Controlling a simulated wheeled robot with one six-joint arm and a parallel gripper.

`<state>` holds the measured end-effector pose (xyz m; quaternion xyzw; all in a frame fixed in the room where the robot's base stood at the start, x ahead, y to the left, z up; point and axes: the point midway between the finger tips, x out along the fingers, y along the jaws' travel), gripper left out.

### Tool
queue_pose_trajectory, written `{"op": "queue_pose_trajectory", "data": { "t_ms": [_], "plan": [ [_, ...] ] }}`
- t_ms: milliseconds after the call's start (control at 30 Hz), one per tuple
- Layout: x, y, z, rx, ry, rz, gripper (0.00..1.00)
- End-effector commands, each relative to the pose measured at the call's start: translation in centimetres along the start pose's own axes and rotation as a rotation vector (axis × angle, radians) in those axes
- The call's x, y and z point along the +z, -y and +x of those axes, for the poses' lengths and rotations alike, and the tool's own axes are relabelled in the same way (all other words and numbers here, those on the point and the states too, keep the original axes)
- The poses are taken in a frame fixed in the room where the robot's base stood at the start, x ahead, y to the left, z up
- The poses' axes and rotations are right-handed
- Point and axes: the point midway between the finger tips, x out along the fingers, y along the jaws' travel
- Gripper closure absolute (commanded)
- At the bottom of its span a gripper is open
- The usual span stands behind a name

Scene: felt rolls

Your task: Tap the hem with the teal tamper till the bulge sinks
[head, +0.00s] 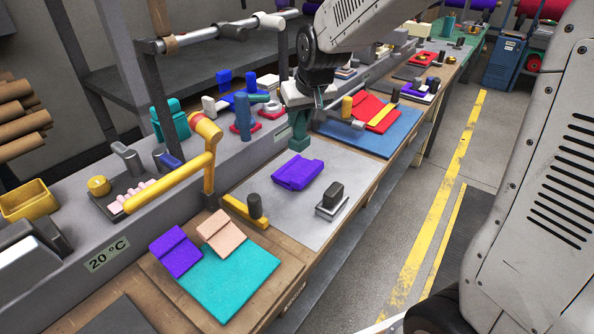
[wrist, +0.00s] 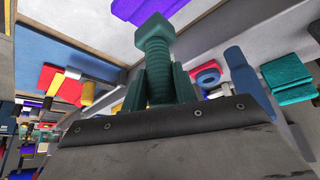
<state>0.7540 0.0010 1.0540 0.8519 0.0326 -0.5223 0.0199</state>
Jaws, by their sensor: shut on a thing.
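The teal tamper (head: 299,138) is upright in my gripper (head: 299,112), which is shut on its ribbed handle. In the wrist view the tamper (wrist: 154,45) stands between the two fingers (wrist: 158,88), its square head pointing away from the camera. The folded purple felt (head: 297,173) with its hem lies on a grey plate (head: 260,205). The tamper hangs above the plate's far edge, behind the felt and apart from it. The felt also shows in the wrist view (wrist: 145,9), partly hidden by the tamper. I cannot make out the bulge's height.
A dark-handled block (head: 332,199) stands right of the purple felt. A yellow tool with a dark knob (head: 248,209) lies at the plate's left edge. A yellow lever arm (head: 180,180) stands further left. A blue mat (head: 372,136) with red felt lies beyond the plate.

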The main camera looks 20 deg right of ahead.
Motion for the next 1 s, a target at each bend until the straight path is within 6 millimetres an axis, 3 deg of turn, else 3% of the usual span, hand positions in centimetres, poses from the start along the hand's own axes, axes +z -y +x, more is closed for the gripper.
{"op": "queue_pose_trajectory", "data": {
  "t_ms": [367, 533, 567, 1000],
  "plan": [
    [0.2, -0.1, 0.7, 0.000, 0.002, 0.000, 1.00],
    [3.2, -0.1, 6.2, 0.000, 0.012, 0.000, 1.00],
    [3.2, -0.1, 6.6, 0.000, 0.005, 0.000, 1.00],
    [0.5, -0.1, 1.6, 0.000, -0.004, 0.000, 1.00]
  ]
}}
